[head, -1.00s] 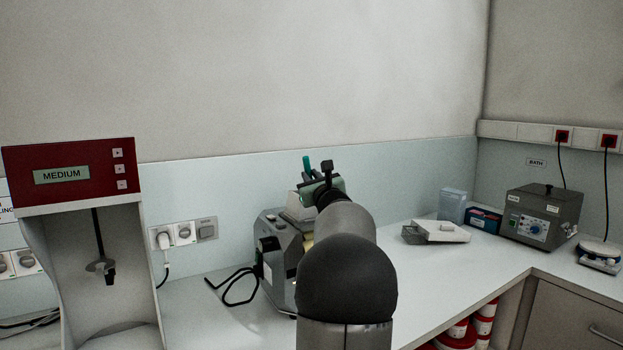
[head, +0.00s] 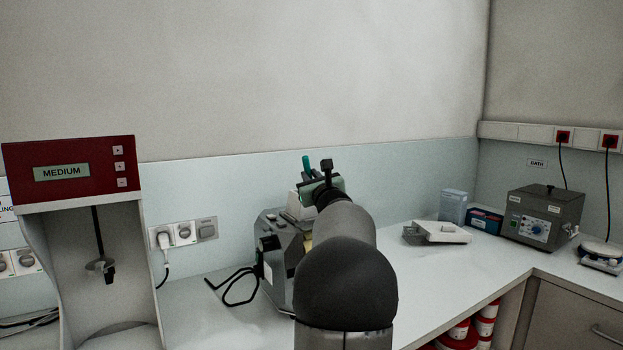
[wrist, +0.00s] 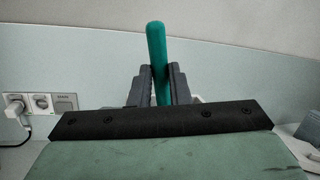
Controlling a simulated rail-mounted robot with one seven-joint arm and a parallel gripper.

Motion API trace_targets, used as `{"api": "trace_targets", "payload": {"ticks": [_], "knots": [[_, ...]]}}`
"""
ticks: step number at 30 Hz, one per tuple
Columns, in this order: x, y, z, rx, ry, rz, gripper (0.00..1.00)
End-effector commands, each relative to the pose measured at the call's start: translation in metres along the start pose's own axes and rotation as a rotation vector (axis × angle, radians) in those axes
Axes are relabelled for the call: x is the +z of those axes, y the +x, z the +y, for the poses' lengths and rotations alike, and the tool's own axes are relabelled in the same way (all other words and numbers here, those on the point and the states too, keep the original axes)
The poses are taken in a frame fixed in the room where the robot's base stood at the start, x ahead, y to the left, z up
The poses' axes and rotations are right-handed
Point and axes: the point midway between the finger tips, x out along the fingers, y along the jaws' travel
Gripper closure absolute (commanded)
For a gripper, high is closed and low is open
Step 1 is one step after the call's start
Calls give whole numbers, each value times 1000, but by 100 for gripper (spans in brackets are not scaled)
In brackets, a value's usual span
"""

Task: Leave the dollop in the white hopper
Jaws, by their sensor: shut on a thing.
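My gripper (head: 322,188) is above the grey mill (head: 283,250). It is shut on a teal handle (head: 306,167), which stands nearly upright. In the wrist view my gripper's dark fingers (wrist: 157,84) sit on both sides of the teal handle (wrist: 156,45). The handle's lower end is hidden behind the gripper body. A pale hopper (head: 297,208) shows on top of the mill, just below and left of the gripper and partly covered by it. I cannot see the dollop, nor whether the held tool touches the hopper.
A MEDIUM dispenser with a red head (head: 70,167) stands at left. A small white device (head: 437,232), clear box (head: 453,206), blue box (head: 484,219) and grey bath (head: 541,216) stand at right. The counter's middle is bare.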

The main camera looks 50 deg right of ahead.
Motion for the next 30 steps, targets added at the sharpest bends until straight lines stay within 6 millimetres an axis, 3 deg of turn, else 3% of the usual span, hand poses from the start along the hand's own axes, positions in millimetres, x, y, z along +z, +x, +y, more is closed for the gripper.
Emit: {"api": "trace_targets", "payload": {"ticks": [8, 30], "knots": [[0, 1, 0, 1, 2, 5, 100], [54, 11, -12, 1, -1, 0, 100]]}}
